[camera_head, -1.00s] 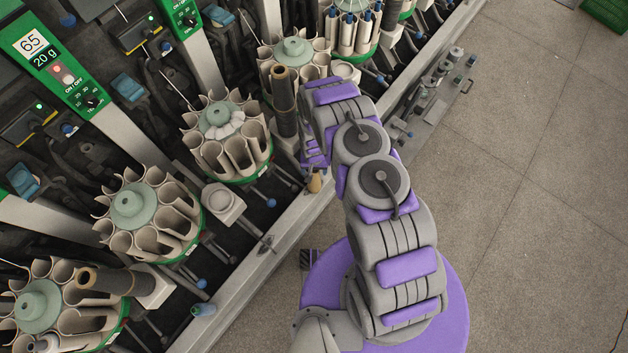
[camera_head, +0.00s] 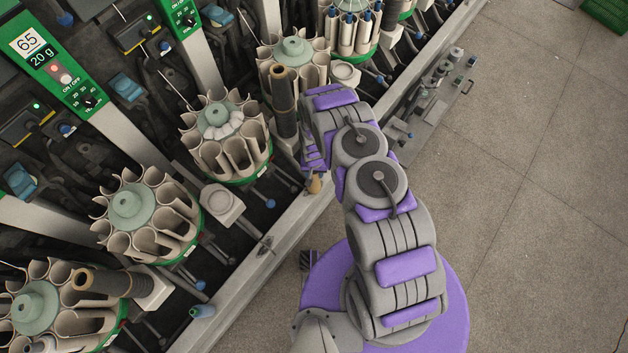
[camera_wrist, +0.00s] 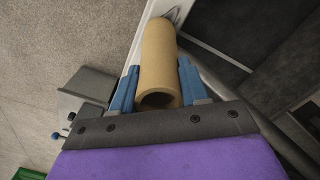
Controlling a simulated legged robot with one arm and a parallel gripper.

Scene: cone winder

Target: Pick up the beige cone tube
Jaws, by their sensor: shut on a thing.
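The beige cone tube (camera_wrist: 158,60) shows in the wrist view, with its open end facing my camera. My gripper (camera_wrist: 160,90) has its blue fingers on either side of the tube and is shut on it. In the head view a small part of the beige cone tube (camera_head: 314,184) shows just below my gripper (camera_head: 315,160), at the machine's front rail. My arm and wrist hide much of the fingers there. The far end of the tube is close to the pale rail in the wrist view; I cannot tell if it touches.
The machine's pale front rail (camera_head: 258,249) runs diagonally beside my arm. Round magazines, one of them here (camera_head: 224,140), and a dark tube (camera_head: 284,100) stand close on the left. The floor (camera_head: 520,220) at right is clear.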

